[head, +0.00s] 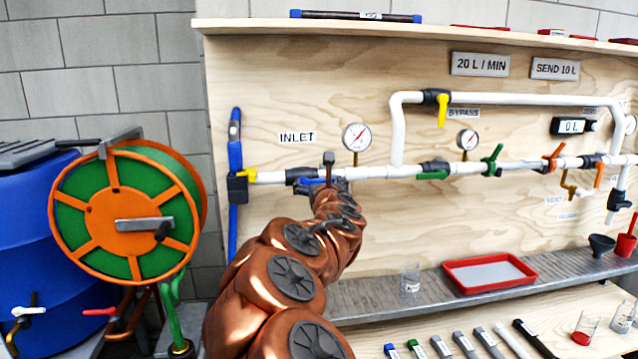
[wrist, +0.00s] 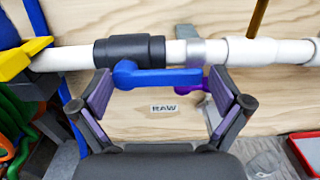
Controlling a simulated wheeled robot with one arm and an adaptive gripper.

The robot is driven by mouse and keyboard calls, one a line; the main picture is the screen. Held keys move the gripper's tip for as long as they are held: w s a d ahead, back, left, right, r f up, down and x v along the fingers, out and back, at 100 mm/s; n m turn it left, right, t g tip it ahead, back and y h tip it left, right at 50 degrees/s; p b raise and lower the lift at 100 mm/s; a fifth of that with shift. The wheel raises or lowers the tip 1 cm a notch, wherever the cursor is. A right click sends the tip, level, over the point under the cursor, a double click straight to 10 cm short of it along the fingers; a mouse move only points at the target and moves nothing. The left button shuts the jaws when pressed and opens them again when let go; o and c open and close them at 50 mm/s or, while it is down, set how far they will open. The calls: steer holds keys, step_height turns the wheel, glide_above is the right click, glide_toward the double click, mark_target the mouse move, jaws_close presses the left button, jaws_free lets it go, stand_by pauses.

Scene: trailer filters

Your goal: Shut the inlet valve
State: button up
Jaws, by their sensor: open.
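The inlet valve has a black body (wrist: 128,50) on the white pipe, below the INLET label (head: 297,138) in the head view. Its blue lever handle (wrist: 160,77) lies along the pipe and points right in the wrist view. My gripper (wrist: 160,82) is open, with one finger near each end of the blue handle. The handle is across the gap between the fingers; I cannot tell whether they touch it. In the head view my gripper (head: 328,186) is at the pipe just right of the black valve body (head: 303,175), and my arm partly hides the handle.
A gauge (head: 356,137) stands above the pipe close to my gripper. A yellow handle (wrist: 22,60) is left of the valve. A hose reel (head: 125,213) stands at left. A RAW label (wrist: 164,107) is below the pipe. A shelf with a red tray (head: 452,280) is lower right.

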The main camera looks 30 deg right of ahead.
steer(key=shift+c, duration=0.3)
steer(key=c, duration=1.3)
